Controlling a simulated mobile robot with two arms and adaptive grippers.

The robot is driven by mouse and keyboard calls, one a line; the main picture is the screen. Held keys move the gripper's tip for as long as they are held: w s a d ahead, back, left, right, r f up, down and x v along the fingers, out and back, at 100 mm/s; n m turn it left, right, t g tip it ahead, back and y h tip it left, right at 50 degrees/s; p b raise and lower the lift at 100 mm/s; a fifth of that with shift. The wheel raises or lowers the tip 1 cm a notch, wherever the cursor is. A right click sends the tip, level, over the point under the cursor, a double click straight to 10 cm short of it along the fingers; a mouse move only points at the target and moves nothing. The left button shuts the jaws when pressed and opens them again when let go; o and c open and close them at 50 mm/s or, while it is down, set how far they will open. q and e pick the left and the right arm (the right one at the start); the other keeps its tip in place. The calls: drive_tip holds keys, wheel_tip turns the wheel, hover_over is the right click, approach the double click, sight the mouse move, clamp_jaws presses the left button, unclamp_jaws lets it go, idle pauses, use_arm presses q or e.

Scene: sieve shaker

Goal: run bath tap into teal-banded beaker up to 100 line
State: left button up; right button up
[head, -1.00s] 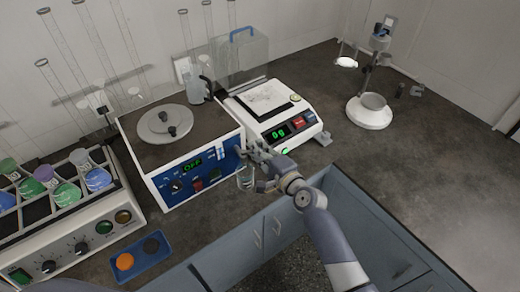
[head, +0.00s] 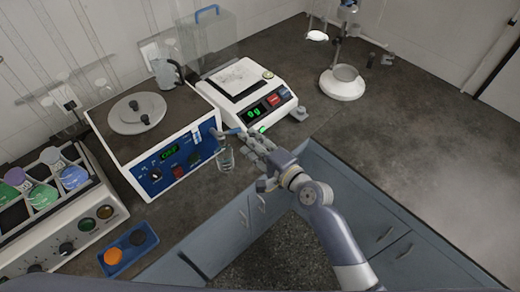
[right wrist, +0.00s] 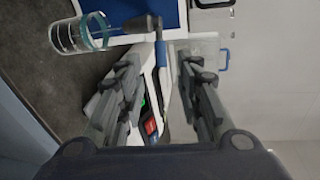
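The bath is the box with a blue front panel (head: 165,168) and a round lid. Its tap (head: 215,133) sticks out at the right end of that panel; the dark spout (right wrist: 143,22) and blue lever (right wrist: 160,65) show in the right wrist view. The clear beaker (head: 226,160) stands below the tap; its teal band (right wrist: 97,30) shows in the right wrist view. I cannot read its level or lines. My right gripper (head: 252,140) is beside the tap. In the right wrist view its fingers (right wrist: 160,92) are apart, with the lever between them, contact unclear. My left gripper is not in view.
A white balance (head: 248,92) reading about 0 g stands right of the bath. A rack unit with coloured flasks (head: 72,177) is at left, a blue tray (head: 128,247) in front. A stand with a white base (head: 342,84) is at back right. The right counter is clear.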

drive_tip(key=shift+v, duration=1.95)
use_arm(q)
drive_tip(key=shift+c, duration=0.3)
